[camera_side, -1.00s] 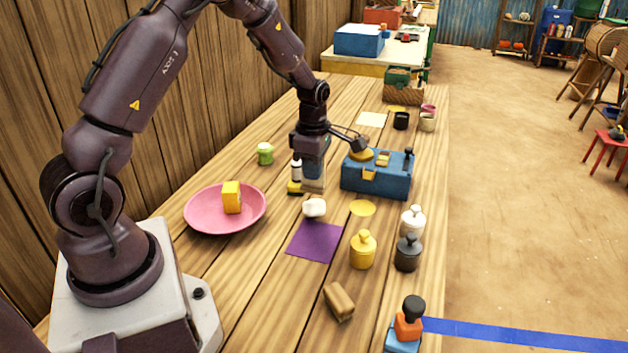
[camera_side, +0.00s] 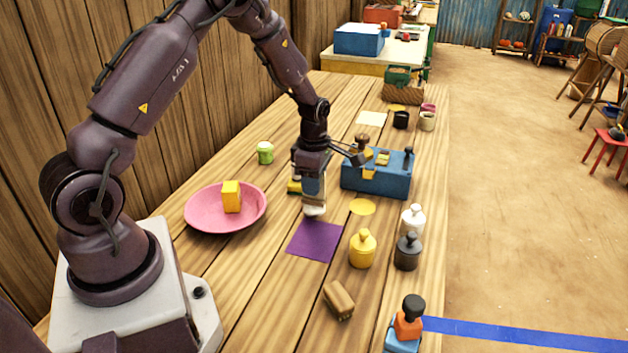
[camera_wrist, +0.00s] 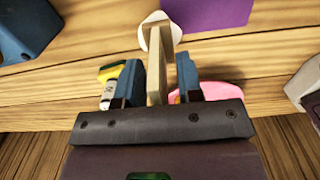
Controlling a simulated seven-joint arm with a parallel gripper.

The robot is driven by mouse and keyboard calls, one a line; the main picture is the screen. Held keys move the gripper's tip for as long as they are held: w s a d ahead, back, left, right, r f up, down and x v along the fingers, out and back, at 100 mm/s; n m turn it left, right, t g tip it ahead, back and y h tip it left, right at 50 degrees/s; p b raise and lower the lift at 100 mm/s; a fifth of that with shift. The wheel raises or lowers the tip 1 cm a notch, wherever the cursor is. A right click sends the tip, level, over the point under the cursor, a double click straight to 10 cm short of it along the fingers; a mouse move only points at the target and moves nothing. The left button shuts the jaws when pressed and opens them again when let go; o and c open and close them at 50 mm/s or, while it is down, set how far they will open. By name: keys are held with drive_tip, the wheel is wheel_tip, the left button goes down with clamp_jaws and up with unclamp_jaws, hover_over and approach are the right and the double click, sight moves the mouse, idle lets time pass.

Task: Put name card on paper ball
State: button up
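The name card, a flat beige upright piece (camera_wrist: 158,75), is between the blue fingers of my gripper (camera_wrist: 160,85) in the wrist view. In the side view my gripper (camera_side: 314,192) points straight down with the card low at its tips. The white paper ball (camera_wrist: 161,28) sits at the card's far end in the wrist view, partly covered by it. I cannot tell whether the card touches the ball.
A purple sheet (camera_side: 314,243) lies just in front. A pink plate (camera_side: 200,222) with a yellow block (camera_side: 231,197) is left. A blue box (camera_side: 375,182) stands close to the right. A yellow weight (camera_side: 362,250) and a wooden block (camera_side: 339,300) are nearer. A green cup (camera_side: 265,152) stands behind left.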

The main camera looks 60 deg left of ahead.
drive_tip(key=shift+r, duration=0.15)
wheel_tip(320, 180, up, 12)
drive_tip(key=s+d+r+m+t, duration=0.3)
drive_tip(key=s+d+r+m, duration=0.4)
drive_tip(key=d+r+m, duration=0.3)
drive_tip(key=s+d+r+m+t, duration=0.2)
drive_tip(key=s+d+r+m, duration=0.2)
drive_tip(key=s+m, duration=0.8)
drive_tip(key=d+m, duration=0.2)
drive_tip(key=m, duration=0.3)
drive_tip(key=shift+s+d+r+t, duration=0.15)
drive_tip(key=shift+t, duration=0.15)
